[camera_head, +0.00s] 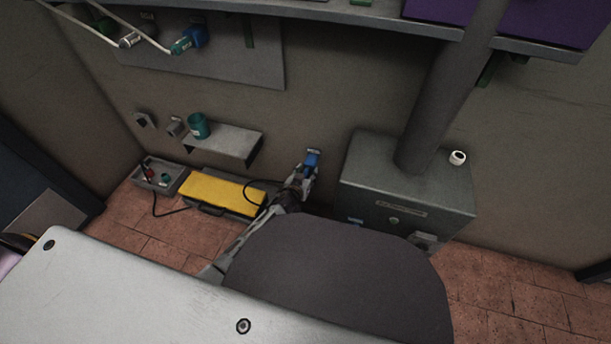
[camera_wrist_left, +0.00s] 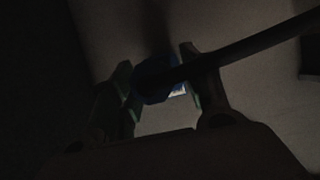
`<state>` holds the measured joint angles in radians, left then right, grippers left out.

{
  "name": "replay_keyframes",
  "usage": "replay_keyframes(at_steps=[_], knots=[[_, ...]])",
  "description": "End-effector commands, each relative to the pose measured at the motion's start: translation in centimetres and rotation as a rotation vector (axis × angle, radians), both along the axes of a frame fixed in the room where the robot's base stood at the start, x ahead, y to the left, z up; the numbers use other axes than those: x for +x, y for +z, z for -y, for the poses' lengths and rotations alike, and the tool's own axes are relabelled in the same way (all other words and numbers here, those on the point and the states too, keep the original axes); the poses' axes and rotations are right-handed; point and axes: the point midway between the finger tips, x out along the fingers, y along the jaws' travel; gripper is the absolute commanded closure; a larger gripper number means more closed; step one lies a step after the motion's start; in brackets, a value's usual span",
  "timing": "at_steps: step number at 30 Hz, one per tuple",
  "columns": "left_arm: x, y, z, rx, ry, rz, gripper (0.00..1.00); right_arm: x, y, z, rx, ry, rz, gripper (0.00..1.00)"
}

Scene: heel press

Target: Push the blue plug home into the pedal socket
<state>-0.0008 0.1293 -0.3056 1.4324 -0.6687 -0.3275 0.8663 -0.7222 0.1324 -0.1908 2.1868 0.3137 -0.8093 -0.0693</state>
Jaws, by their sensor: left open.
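The blue plug (camera_head: 312,159) is at the back wall, just left of the grey-green box. It also shows dark in the left wrist view (camera_wrist_left: 153,80), with a black cable (camera_wrist_left: 240,50) running to the upper right. A small pale piece, perhaps the pedal socket (camera_head: 314,150), shows at the plug's far end; how deep the plug sits cannot be told. My left gripper (camera_head: 306,175) is at the plug, its fingers open on either side of it. Whether they touch it is unclear. The yellow pedal (camera_head: 222,193) lies on the floor to the left. My right gripper is not in view.
The grey-green box (camera_head: 406,185) with a thick pipe (camera_head: 440,100) stands right of the plug. A small shelf (camera_head: 235,141) with a teal cup (camera_head: 198,126) is on the wall at left. A grey tray (camera_head: 145,182) sits below. A wide shelf (camera_head: 330,12) crosses overhead.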

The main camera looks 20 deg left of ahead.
Motion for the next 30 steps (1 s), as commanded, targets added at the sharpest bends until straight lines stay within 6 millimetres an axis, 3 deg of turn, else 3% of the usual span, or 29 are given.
replay_keyframes(at_steps=[3,14,30], knots=[[0.01,0.00,-0.01,0.000,0.000,0.000,0.55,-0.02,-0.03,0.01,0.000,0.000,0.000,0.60],[0.03,0.02,-0.02,0.000,0.000,0.000,1.00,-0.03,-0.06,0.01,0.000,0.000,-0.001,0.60],[-0.64,0.05,-0.01,-0.001,0.000,0.001,1.00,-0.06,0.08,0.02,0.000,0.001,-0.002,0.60]])
